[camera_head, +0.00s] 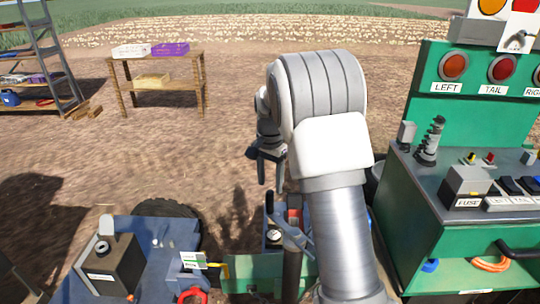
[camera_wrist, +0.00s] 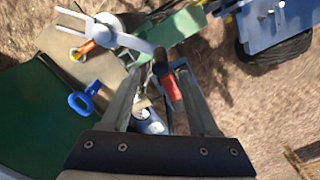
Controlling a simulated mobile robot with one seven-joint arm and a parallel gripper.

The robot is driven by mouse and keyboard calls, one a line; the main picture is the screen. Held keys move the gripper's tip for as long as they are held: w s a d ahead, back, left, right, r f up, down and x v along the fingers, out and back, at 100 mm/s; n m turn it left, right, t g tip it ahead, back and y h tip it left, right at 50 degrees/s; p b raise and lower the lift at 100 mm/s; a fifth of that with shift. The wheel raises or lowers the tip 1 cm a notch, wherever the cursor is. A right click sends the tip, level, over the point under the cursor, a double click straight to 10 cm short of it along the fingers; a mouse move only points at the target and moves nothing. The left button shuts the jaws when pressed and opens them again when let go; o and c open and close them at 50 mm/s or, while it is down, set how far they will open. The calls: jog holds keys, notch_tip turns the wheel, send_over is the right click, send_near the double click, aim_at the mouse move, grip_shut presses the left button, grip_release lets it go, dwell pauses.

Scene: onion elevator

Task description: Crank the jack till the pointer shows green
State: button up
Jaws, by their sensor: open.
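The jack's crank shows in the wrist view as a light grey arm (camera_wrist: 112,35) with a red grip (camera_wrist: 171,90) near its end. The red grip also shows at the lower middle of the head view (camera_head: 294,215), partly behind my arm. My gripper (camera_head: 270,187) is open and points down. In the wrist view its two fingers (camera_wrist: 159,70) appear on either side of the red grip; I cannot tell whether they touch it. A small white and green card (camera_head: 193,260) sits beside a yellow piece (camera_head: 220,270); I cannot tell whether this is the pointer and its scale.
A green bench (camera_head: 455,215) with switches and red lamps stands at the right. A blue trailer deck (camera_head: 150,245) with a wheel is at lower left. A wooden table (camera_head: 157,83) and a shelf rack (camera_head: 38,60) stand further back. Bare ground lies between.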

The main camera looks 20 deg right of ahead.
notch_tip(320, 180, up, 9)
jog(key=shift+r, duration=0.2)
dwell(1.1)
jog(key=s+a+r+n+t, duration=0.2)
jog(key=s+r+n, duration=0.15)
jog(key=s, duration=0.45)
jog(key=s+a+r+n+t, duration=0.1)
jog(key=s+r+n, duration=0.1)
jog(key=s+r, duration=0.45)
jog(key=s+a+f+n+t, duration=0.1)
jog(key=s+f+n, duration=0.1)
jog(key=s, duration=0.6)
jog(key=s+a+f+n+t, duration=0.1)
jog(key=s+f+n, duration=0.2)
jog(key=s, duration=0.5)
jog(key=shift+s+t, duration=0.25)
jog(key=shift+t, duration=0.05)
jog(key=shift+o, duration=0.3)
